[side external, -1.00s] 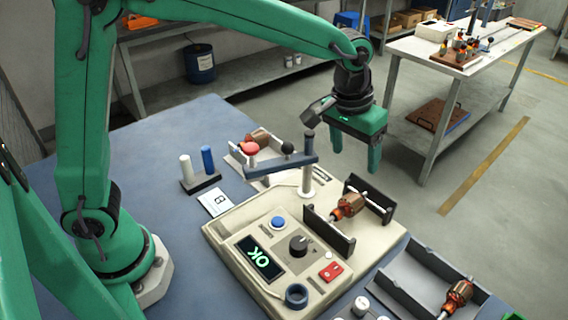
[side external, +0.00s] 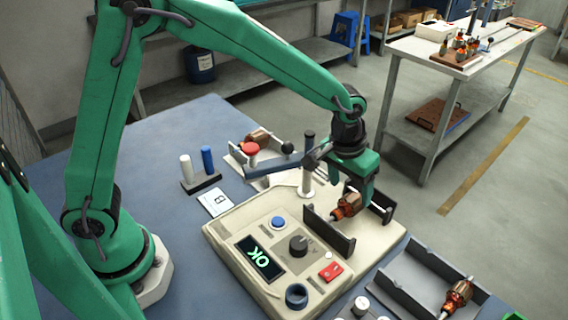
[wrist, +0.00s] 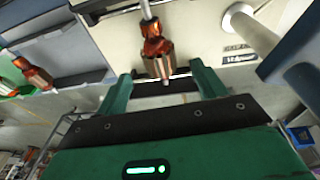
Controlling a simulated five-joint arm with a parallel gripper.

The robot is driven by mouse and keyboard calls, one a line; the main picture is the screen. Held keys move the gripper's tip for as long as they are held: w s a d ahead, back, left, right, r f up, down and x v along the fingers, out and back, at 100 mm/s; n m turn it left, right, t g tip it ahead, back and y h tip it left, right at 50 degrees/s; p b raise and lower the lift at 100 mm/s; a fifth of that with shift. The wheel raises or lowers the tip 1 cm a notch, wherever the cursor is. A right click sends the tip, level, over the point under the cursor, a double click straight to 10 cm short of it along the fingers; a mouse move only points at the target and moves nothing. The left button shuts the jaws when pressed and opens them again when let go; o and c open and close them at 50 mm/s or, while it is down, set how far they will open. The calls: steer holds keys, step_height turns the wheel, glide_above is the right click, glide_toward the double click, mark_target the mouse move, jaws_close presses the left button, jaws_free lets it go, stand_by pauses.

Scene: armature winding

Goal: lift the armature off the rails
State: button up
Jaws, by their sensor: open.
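The armature (side external: 345,207), with copper windings and a steel shaft, lies across two dark upright rails (side external: 331,232) on the beige tester. In the wrist view the armature (wrist: 156,50) lies just ahead of and between the two fingers. My gripper (side external: 361,196) is open and low over the armature, toward the far rail. In the wrist view my gripper (wrist: 162,86) has its green fingers apart with a gap on each side of the armature. The exact fingertip height beside the armature is hard to tell.
A post (side external: 308,165) with a blue-grey bar stands close left of my gripper. A grey tray (side external: 424,277) with another armature (side external: 458,296) is at the front right. One more armature (side external: 258,136) sits behind the tester.

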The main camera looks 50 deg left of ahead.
mark_target(351, 197)
steer(key=shift+w+d+f, duration=0.1)
steer(key=shift+w+f, duration=0.1)
steer(key=shift+f, duration=1.1)
steer(key=shift+w+d+f, duration=0.1)
steer(key=shift+w+f, duration=0.1)
steer(key=shift+f, duration=1.05)
steer(key=c, duration=1.3)
